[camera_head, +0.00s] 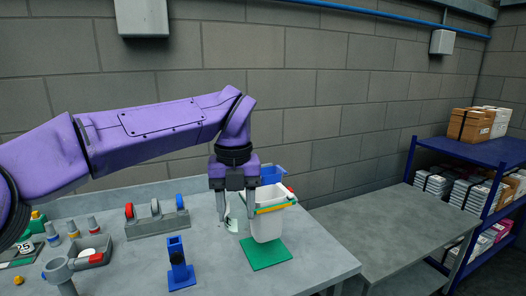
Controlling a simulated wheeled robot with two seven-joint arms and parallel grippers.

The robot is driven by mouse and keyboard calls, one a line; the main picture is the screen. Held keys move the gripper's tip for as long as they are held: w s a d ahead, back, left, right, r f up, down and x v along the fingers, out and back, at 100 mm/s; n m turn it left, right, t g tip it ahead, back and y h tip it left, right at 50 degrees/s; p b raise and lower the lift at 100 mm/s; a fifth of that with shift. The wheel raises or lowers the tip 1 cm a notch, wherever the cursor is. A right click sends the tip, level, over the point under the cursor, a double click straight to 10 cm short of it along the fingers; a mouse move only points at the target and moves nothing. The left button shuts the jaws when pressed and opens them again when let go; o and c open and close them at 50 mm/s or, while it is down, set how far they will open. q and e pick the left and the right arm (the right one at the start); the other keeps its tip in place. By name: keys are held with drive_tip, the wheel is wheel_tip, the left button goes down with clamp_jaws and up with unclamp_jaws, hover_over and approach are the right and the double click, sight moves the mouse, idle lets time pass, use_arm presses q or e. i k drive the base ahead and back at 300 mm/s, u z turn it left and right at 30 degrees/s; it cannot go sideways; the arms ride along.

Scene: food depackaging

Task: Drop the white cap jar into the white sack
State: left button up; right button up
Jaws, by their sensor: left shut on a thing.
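My left gripper (236,217) hangs down over the table, its two fingers on either side of a pale jar (237,211), which it is shut on. Only part of the jar shows between the fingers, and its cap cannot be made out. The white sack (267,228), an open pale container with a yellow and green band near its rim, stands upright just right of the gripper. The right finger overlaps the sack's left edge in the picture; whether they touch cannot be told. My right gripper is not in view.
A green mat (266,256) lies by the sack's foot, with a blue bin (272,173) behind. A blue stand (180,268), a grey rack (157,223) and a small grey tray (92,255) are to the left.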

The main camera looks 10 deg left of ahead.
sight(268, 233)
drive_tip(key=i, duration=0.95)
